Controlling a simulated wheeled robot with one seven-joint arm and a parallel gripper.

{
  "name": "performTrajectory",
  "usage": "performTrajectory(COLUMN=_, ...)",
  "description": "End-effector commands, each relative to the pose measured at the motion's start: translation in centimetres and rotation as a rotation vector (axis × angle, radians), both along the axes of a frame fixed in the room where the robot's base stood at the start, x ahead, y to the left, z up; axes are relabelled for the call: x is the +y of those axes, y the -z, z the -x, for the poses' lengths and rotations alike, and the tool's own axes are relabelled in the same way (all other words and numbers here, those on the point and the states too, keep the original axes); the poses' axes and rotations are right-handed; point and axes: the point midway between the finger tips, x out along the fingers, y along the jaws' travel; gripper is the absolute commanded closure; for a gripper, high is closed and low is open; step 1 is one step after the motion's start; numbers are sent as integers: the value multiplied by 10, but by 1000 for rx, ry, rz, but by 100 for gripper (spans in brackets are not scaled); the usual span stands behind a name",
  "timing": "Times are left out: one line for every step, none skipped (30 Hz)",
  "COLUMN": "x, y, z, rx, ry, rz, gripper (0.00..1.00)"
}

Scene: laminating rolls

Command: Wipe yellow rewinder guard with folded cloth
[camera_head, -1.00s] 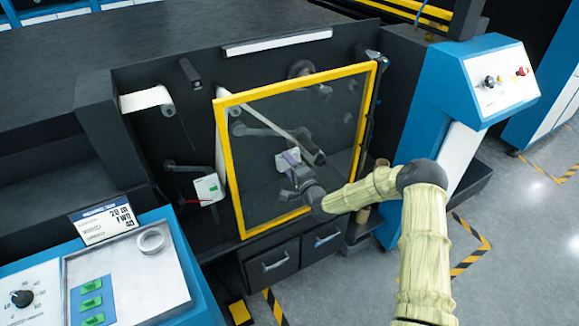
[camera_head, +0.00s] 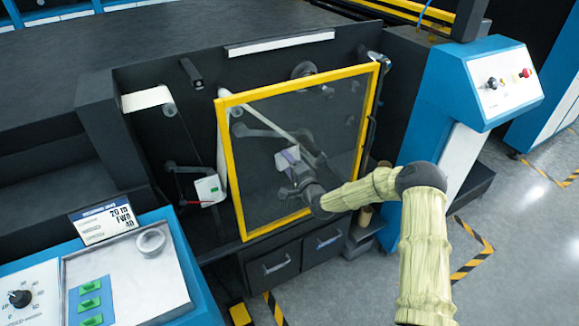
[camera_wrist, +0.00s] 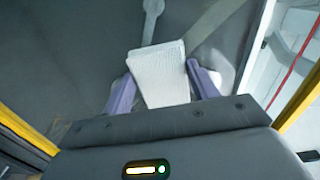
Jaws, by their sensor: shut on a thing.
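The yellow-framed guard (camera_head: 230,170) stands upright on the front of the dark machine, with a see-through panel (camera_head: 330,110) inside its frame. My gripper (camera_head: 284,164) is in front of the panel, near its middle. In the wrist view my gripper (camera_wrist: 160,84) is shut on the white folded cloth (camera_wrist: 158,68), with one purple finger on each side. The cloth (camera_head: 290,156) shows small and pale in the head view. It lies against or very close to the panel; I cannot tell whether it touches.
A blue control console (camera_head: 480,90) stands to the right of the guard. A panel with green switches and a tape roll (camera_head: 151,242) is at the lower left. Two drawers (camera_head: 300,252) sit below the guard. Open floor (camera_head: 520,240) lies at the right.

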Motion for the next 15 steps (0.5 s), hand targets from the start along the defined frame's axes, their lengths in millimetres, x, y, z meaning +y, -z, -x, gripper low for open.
performTrajectory(x=1, y=0, z=-1, rx=-1, ry=0, rz=-1, gripper=59)
performTrajectory(x=1, y=0, z=-1, rx=-1, ry=0, rz=-1, gripper=59)
performTrajectory(x=1, y=0, z=-2, rx=-1, ry=0, rz=-1, gripper=59)
performTrajectory(x=2, y=0, z=-2, rx=-1, ry=0, rz=-1, gripper=59)
performTrajectory(x=2, y=0, z=-3, rx=-1, ry=0, rz=-1, gripper=59)
performTrajectory(x=2, y=0, z=-3, rx=-1, ry=0, rz=-1, gripper=59)
performTrajectory(x=2, y=0, z=-4, rx=-1, ry=0, rz=-1, gripper=59)
performTrajectory(x=2, y=0, z=-4, rx=-1, ry=0, rz=-1, gripper=59)
performTrajectory(x=2, y=0, z=-4, rx=-1, ry=1, rz=-1, gripper=59)
performTrajectory(x=1, y=0, z=-4, rx=-1, ry=1, rz=-1, gripper=59)
performTrajectory(x=1, y=0, z=-4, rx=-1, ry=1, rz=-1, gripper=59)
performTrajectory(x=-1, y=1, z=-5, rx=-1, ry=2, rz=-1, gripper=59)
performTrajectory(x=-3, y=1, z=-6, rx=-1, ry=2, rz=-1, gripper=59)
performTrajectory(x=-5, y=1, z=-7, rx=-1, ry=3, rz=-1, gripper=59)
performTrajectory(x=-7, y=2, z=-9, rx=-1, ry=3, rz=-1, gripper=59)
